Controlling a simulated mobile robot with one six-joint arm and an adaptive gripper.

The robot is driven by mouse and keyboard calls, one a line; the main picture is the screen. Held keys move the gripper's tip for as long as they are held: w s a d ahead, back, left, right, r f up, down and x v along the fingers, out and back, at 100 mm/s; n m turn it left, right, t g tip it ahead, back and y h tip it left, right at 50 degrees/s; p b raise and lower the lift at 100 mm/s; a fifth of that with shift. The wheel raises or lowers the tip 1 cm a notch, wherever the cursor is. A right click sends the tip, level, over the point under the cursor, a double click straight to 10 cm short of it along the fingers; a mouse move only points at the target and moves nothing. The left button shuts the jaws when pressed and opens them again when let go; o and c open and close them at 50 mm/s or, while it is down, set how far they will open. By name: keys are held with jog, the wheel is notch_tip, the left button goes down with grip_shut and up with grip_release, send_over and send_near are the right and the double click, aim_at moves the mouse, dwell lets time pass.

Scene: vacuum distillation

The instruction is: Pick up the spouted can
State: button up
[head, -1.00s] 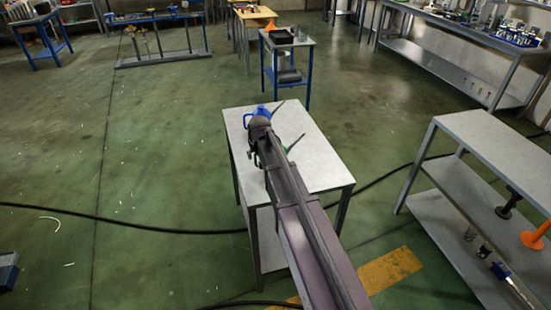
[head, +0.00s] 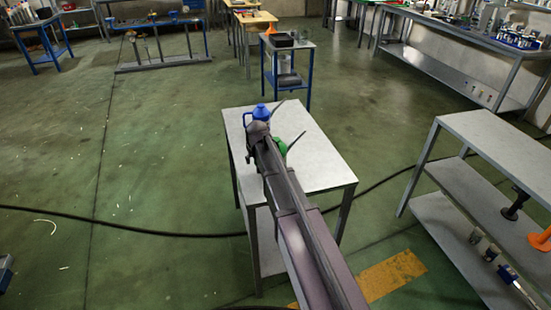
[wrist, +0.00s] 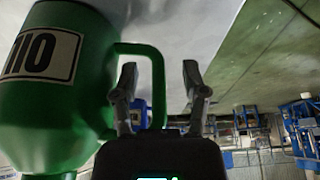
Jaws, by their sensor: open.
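A green can (wrist: 55,95) with a black-and-white label fills the left of the wrist view, upside down there. Its green loop handle (wrist: 157,85) lies between the fingers of my gripper (wrist: 160,69) in the picture. The fingers are apart and not closed on it; contact cannot be told. In the head view the green can (head: 280,147) is mostly hidden behind my arm, with a thin dark spout pointing right. A blue can (head: 261,112) with a similar spout stands beyond it; blue also shows behind the handle in the wrist view (wrist: 138,108).
Both cans stand on a small grey table (head: 325,170) with clear top to the right. A grey shelf unit (head: 490,135) stands at the right. A blue-framed cart (head: 288,75) is behind. A black cable (head: 120,226) crosses the floor.

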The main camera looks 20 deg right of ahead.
dwell(0.4)
grip_shut()
jog(key=shift+r, duration=0.1)
dwell(0.3)
notch_tip(320, 180, up, 4)
jog(key=p, duration=0.4)
jog(key=s+d+p, duration=0.1)
jog(key=s, duration=1.5)
jog(key=shift+d+r, duration=0.4)
notch_tip(320, 180, up, 4)
jog(key=p, duration=0.4)
jog(key=shift+r, duration=0.1)
